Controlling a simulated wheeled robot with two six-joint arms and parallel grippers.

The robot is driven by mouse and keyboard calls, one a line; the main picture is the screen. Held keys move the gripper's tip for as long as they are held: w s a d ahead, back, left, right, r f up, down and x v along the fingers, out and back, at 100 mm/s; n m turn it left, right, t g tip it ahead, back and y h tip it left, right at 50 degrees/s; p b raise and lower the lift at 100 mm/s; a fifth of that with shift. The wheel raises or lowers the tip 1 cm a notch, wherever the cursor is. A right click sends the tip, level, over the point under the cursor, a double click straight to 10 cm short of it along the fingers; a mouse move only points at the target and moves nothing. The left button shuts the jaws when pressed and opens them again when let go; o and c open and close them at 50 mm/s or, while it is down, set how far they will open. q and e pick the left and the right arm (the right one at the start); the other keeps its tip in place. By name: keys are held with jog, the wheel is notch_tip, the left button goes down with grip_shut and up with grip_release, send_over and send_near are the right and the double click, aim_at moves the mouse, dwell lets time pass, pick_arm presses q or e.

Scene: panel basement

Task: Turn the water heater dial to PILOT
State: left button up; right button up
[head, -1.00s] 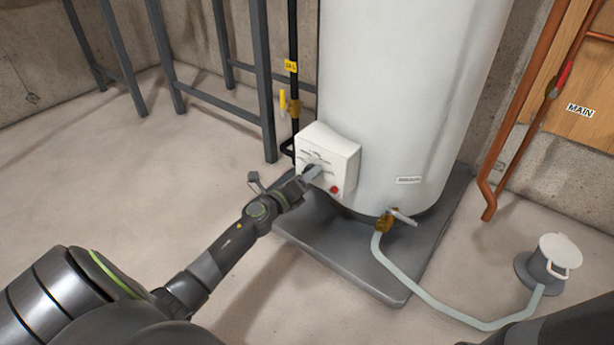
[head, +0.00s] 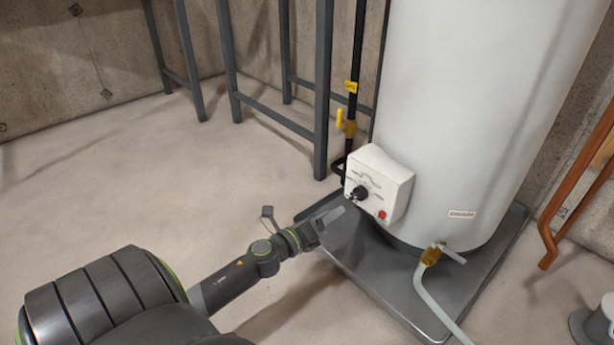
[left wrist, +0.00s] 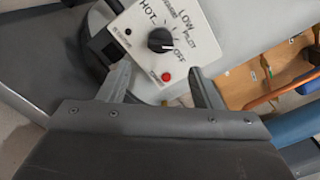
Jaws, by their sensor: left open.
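The white control box (head: 378,184) is on the lower front of the water heater (head: 460,110). Its black dial (head: 359,193) shows uncovered in the head view and in the left wrist view (left wrist: 160,40). The wrist view shows HOT, LOW, PILOT and OFF around it. A pale mark on the dial faces the PILOT and OFF side; I cannot tell exactly which it meets. My left gripper (head: 335,215) is open and empty, apart from the dial, in front of and below it. In the wrist view its fingers (left wrist: 163,82) spread below the dial. My right gripper is not in view.
A red button (head: 382,214) is on the box below the dial. A gas pipe with a yellow valve handle (head: 340,118) stands behind left. A drain valve (head: 432,255) with a hose is below right. A grey metal frame (head: 322,90) stands behind; the left floor is clear.

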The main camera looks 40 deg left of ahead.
pick_arm(q)
jog(key=s+b, duration=0.4)
jog(key=s, duration=0.3)
jog(key=shift+a, duration=0.25)
